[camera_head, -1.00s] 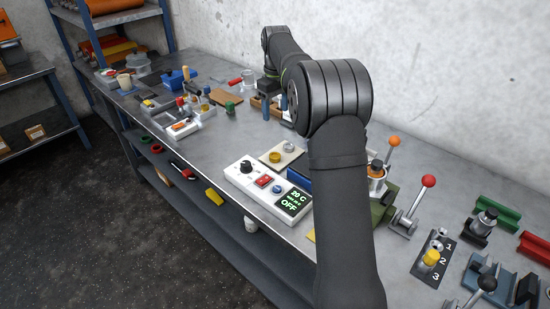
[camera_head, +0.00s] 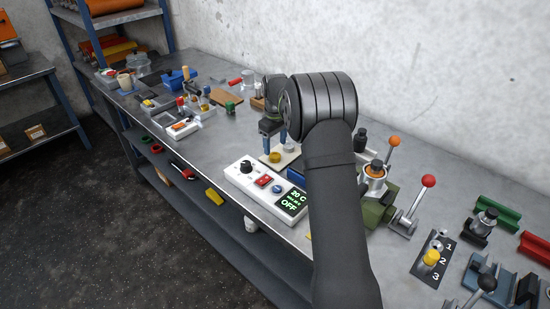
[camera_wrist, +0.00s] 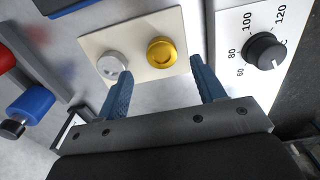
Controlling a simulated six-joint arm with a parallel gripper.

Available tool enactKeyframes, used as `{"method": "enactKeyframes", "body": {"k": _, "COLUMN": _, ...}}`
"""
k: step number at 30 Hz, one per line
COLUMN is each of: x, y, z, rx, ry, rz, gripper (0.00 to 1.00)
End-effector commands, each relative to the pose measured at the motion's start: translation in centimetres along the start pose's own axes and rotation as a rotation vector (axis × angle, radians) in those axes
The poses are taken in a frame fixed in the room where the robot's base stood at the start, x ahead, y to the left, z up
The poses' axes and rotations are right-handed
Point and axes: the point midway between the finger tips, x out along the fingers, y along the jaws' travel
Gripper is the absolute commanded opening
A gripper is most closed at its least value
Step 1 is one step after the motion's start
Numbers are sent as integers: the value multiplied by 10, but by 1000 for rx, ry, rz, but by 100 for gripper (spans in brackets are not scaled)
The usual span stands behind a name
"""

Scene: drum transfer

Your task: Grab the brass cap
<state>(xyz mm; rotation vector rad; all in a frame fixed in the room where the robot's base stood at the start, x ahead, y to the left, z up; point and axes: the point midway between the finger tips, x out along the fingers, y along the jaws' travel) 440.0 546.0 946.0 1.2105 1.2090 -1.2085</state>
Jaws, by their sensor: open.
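The brass cap (camera_wrist: 161,52) is a round gold knob on a cream plate (camera_wrist: 139,26) in the wrist view, beside a silver cap (camera_wrist: 111,65). In the head view the brass cap (camera_head: 274,156) sits near the front of the same plate, behind the control box. My gripper (camera_wrist: 160,75) is open and empty. In the wrist view its blue fingers reach toward the plate, and the brass cap shows beyond and between the fingertips, nearer the right one. In the head view my gripper (camera_head: 275,133) hangs over the plate and hides part of it. The gap between fingers and cap is hard to judge.
A white control box (camera_head: 268,189) with a dial and a display reading OFF stands close by at the bench's front edge. A green device (camera_head: 380,208) with a red-knobbed lever stands to the right. Trays and small tools (camera_head: 182,128) lie to the left.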

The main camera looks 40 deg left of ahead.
Motion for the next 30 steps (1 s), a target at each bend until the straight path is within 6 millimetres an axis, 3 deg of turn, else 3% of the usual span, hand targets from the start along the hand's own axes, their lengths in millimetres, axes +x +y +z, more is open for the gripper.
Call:
{"method": "enactKeyframes", "body": {"k": 7, "x": 37, "y": -3, "z": 2, "rx": 0, "ry": -2, "rz": -2, "gripper": 63}}
{"method": "enactKeyframes", "body": {"k": 16, "x": 43, "y": -3, "z": 2, "rx": 0, "ry": 0, "rz": 0, "gripper": 63}}
{"method": "enactKeyframes", "body": {"k": 17, "x": 43, "y": -3, "z": 2, "rx": 0, "ry": 0, "rz": 0, "gripper": 61}}
{"method": "enactKeyframes", "body": {"k": 25, "x": 42, "y": -3, "z": 2, "rx": 0, "ry": 0, "rz": 0, "gripper": 10}}
{"method": "enactKeyframes", "body": {"k": 30, "x": 42, "y": -2, "z": 1, "rx": 0, "ry": 0, "rz": 1, "gripper": 10}}
